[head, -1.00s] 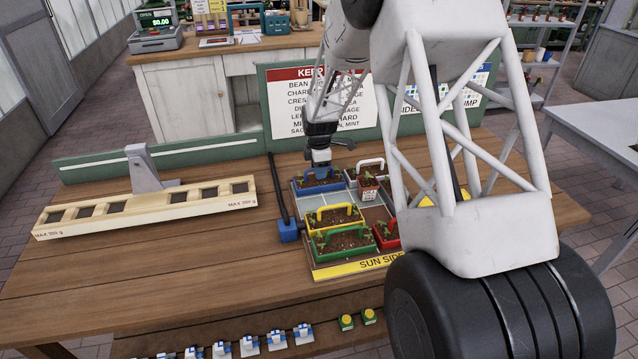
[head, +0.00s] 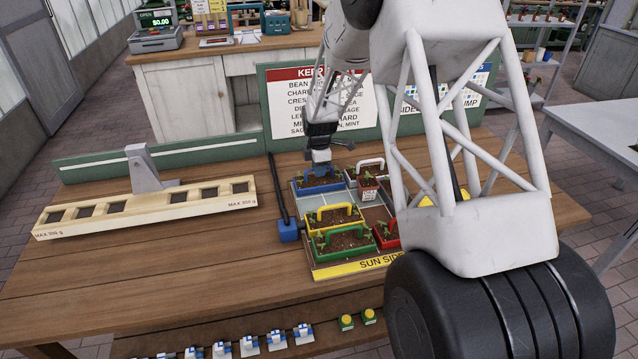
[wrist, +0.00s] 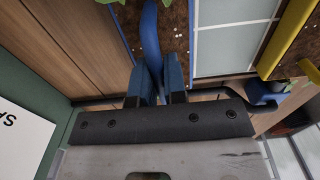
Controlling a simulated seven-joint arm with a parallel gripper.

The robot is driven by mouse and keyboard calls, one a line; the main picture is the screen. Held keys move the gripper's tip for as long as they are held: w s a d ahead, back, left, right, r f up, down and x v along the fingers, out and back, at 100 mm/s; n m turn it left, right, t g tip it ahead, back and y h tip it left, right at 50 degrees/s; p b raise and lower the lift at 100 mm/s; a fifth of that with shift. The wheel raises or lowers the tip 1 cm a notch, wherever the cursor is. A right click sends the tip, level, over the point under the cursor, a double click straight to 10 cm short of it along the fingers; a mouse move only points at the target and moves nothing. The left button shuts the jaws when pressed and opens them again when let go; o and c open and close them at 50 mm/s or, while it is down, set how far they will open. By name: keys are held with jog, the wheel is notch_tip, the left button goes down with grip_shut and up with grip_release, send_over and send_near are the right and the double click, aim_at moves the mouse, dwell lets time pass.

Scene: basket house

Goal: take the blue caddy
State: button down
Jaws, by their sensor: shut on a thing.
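The blue caddy (head: 318,184) holds soil and seedlings and sits at the back left of the gridded tray (head: 316,268). My gripper (head: 320,163) is above it, pointing down. In the wrist view, my gripper's blue fingers (wrist: 159,84) are shut on the caddy's blue handle (wrist: 151,40). The soil and a few green leaves show beside the handle. The caddy appears to rest on the tray; the head view shows no clear gap under it.
Yellow (head: 334,217) and green (head: 342,242) caddies stand in front. A black rod with a blue block (head: 288,229) lies along the tray's left side. A wooden slotted balance (head: 146,208) stands left.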

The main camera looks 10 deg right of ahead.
jog(key=shift+r, duration=0.2)
notch_tip(320, 180, up, 10)
jog(key=shift+f, duration=0.15)
dwell(0.6)
jog(key=shift+s, duration=0.1)
dwell(0.5)
